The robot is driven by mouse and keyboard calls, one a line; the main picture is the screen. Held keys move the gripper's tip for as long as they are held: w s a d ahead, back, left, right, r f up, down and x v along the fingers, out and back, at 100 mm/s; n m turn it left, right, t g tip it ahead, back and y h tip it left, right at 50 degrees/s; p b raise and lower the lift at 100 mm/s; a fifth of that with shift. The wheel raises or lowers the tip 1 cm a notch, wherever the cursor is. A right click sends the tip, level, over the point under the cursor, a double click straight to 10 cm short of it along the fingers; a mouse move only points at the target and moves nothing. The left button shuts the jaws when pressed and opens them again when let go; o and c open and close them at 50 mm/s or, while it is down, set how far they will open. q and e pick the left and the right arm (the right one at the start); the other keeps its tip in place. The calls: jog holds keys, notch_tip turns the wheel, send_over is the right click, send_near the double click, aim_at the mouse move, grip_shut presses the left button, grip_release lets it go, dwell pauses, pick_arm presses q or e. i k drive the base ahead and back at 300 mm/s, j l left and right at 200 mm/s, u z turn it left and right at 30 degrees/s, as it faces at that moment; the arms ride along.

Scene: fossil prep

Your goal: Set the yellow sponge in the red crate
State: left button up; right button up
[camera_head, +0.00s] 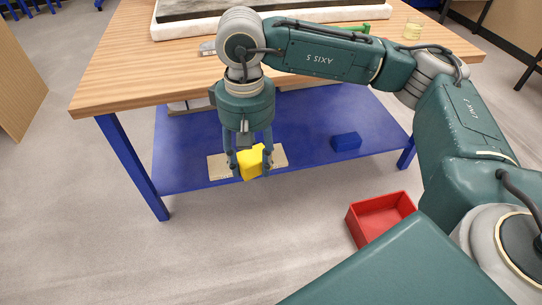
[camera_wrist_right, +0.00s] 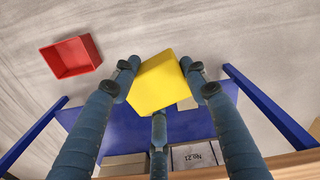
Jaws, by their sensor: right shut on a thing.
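The yellow sponge (camera_head: 250,163) is a yellow block between the fingers of my right gripper (camera_head: 249,167), which is shut on it. In the head view it hangs in front of the blue table's lower shelf. In the right wrist view the yellow sponge (camera_wrist_right: 158,84) sits between the fingertips of my right gripper (camera_wrist_right: 159,92). The red crate (camera_head: 380,216) stands on the floor at the lower right of the head view and looks empty. The red crate (camera_wrist_right: 71,57) is at the upper left of the wrist view, apart from the sponge. My left gripper is not in view.
The wooden tabletop (camera_head: 125,70) has blue legs and a blue lower shelf (camera_head: 300,120). A blue block (camera_head: 346,141) and a pale board (camera_head: 217,166) lie on that shelf. The grey floor (camera_head: 270,235) left of the crate is clear.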

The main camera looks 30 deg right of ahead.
aim_at(381, 229)
jog(key=l+z, duration=0.3)
jog(key=l, duration=0.95)
jog(key=l+z, duration=0.3)
jog(key=l, duration=0.95)
